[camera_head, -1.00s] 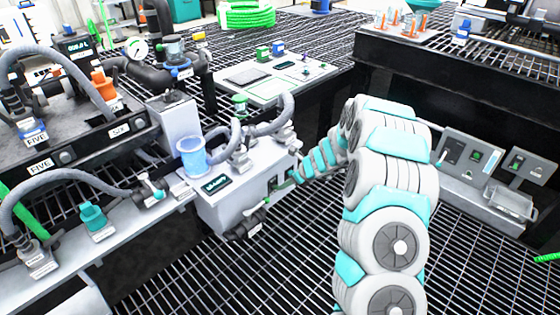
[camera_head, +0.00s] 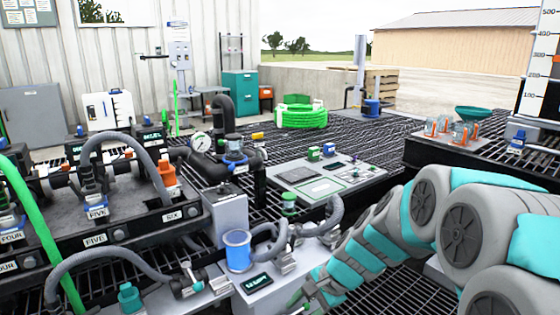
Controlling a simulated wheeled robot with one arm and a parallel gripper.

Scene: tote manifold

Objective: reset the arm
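My arm (camera_head: 440,225) comes in from the lower right in the head view, grey with teal bands. It reaches down and left toward the grey box with a small display (camera_head: 262,283). My gripper (camera_head: 305,298) is at the arm's lower left end, close to the right side of that box. Its fingers are small and partly cut off by the bottom edge, so whether they are open or shut, or touch the box, does not show.
A black manifold with grey hoses (camera_head: 140,200) fills the left. A panel (camera_head: 327,179) lies behind. A dark table with orange-and-white pieces (camera_head: 450,130) stands at right. Green coiled hose (camera_head: 300,115) lies farther back.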

